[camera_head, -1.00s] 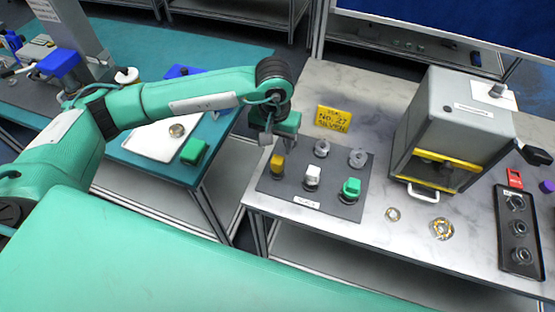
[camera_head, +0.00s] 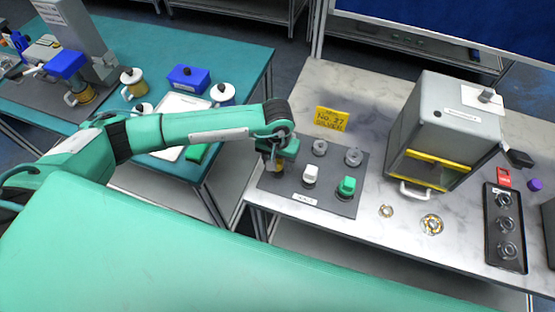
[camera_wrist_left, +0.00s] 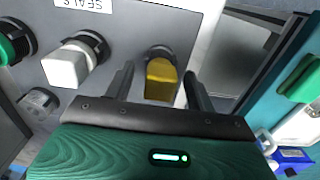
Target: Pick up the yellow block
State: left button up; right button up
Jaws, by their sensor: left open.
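The yellow block (camera_wrist_left: 160,82) stands on a dark round holder at one corner of the grey mat. In the left wrist view it sits between the two dark fingers of my left gripper (camera_wrist_left: 158,74), with a gap visible on both sides. The gripper is open. In the head view my left gripper (camera_head: 275,168) is over the mat's left side and hides most of the block. My right gripper is not in view.
The grey mat (camera_head: 328,204) also holds a white block (camera_head: 310,174), a green block (camera_head: 346,187) and grey round pieces at its back. A yellow sign (camera_head: 331,119) stands behind it. A grey machine (camera_head: 445,128) stands to the right, with bare tabletop between.

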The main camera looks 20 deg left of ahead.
pick_arm(q)
jog(key=c, duration=1.1)
jog(key=shift+r, duration=0.1)
